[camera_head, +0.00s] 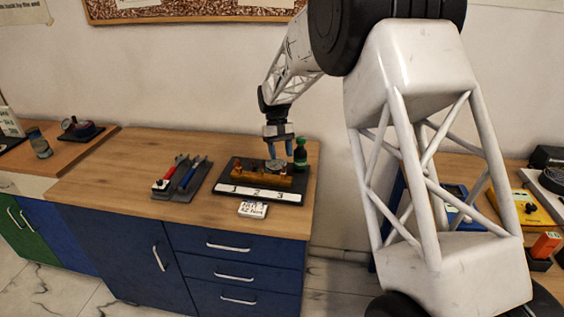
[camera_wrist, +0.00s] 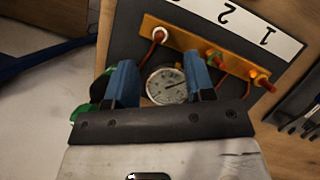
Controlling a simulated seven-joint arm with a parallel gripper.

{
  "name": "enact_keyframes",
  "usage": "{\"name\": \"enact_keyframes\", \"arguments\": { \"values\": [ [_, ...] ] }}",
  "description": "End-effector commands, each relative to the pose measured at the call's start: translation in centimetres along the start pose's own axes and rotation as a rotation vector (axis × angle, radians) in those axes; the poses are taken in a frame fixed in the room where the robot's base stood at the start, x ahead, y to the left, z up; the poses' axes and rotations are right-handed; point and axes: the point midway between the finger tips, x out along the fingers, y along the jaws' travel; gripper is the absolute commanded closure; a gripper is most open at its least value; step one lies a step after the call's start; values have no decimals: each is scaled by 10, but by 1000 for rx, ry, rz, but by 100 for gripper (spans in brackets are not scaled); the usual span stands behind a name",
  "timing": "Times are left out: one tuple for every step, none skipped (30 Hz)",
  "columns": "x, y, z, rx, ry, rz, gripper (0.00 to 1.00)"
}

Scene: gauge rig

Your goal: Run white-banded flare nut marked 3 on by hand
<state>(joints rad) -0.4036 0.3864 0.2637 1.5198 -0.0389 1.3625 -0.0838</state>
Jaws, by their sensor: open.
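A white-banded flare nut (camera_wrist: 160,34) sits at the left end of the orange manifold bar (camera_wrist: 188,48) in the wrist view, by the mostly cut-off 3. In the head view my gripper (camera_head: 279,156) points down over the right part of the rig, above the gauge (camera_head: 275,165). The nut is too small to make out there.
The rig's dark base (camera_head: 232,184) carries a white strip (camera_head: 258,194) numbered 1, 2, 3. A green bottle (camera_head: 300,153) stands close right of my gripper. Tools lie on a dark mat (camera_head: 184,190) to the left.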

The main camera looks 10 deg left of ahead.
Motion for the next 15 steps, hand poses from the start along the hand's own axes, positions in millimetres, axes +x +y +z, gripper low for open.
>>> {"name": "enact_keyframes", "arguments": {
  "values": [
    [-6,0,0,0,2,0,51],
    [-9,0,0,0,2,0,51],
    [-12,0,0,0,2,0,51],
    [-15,0,0,0,2,0,51],
    [-16,0,0,0,1,0,51],
    [-18,0,0,0,0,0,51],
    [-20,0,0,0,0,0,51],
    [-20,0,0,0,0,0,51],
    [-21,0,0,0,0,0,51],
    [-22,0,0,0,0,0,51],
    [-22,0,0,0,0,0,51],
    [-22,0,0,0,0,0,51],
    [-22,0,0,0,0,0,51],
    [-22,0,0,0,0,0,51],
    [-22,0,0,0,0,0,51]
  ]
}}
